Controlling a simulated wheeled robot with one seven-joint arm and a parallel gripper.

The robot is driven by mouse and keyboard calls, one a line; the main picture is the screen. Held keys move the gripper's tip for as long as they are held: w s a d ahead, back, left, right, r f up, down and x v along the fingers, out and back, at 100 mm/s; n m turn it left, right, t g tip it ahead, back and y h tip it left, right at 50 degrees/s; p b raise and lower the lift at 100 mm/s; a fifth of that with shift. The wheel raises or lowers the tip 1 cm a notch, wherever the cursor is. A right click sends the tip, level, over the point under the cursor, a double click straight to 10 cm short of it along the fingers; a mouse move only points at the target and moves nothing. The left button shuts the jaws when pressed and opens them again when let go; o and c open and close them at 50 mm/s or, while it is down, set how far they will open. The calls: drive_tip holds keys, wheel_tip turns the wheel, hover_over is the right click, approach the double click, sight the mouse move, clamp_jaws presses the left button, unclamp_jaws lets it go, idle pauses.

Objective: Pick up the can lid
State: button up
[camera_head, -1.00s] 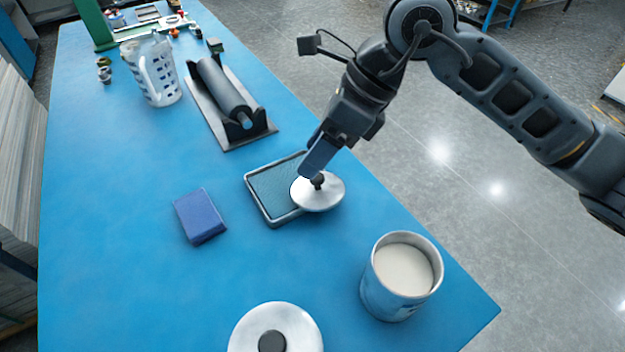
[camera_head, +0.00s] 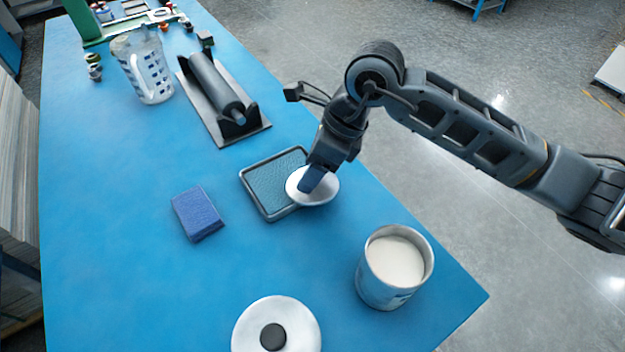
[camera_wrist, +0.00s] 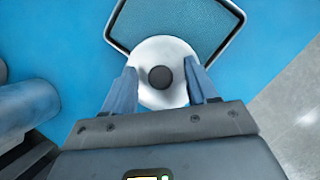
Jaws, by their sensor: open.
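The can lid (camera_head: 322,190) is a round silvery-white disc with a dark knob (camera_wrist: 160,77) at its centre. It rests on the right front edge of a tray (camera_head: 259,208) with a textured teal floor. My gripper (camera_head: 312,184) is over the lid. In the wrist view, my open gripper (camera_wrist: 165,92) has one finger on each side of the knob, with clear gaps to it. In the head view the knob is hidden behind the gripper. An open can (camera_head: 388,285) of whitish liquid stands to the right and in front.
Another round lid-like disc with a dark knob (camera_head: 262,338) lies at the front edge of the picture. A blue sponge-like block (camera_head: 198,214) is left of the tray. A roller on a plate (camera_head: 222,100) and a clear jug (camera_head: 146,66) stand farther back. The left table is clear.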

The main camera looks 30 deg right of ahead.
drive_tip(key=shift+c, duration=0.3)
clamp_jaws()
drive_tip(key=shift+r, duration=0.2)
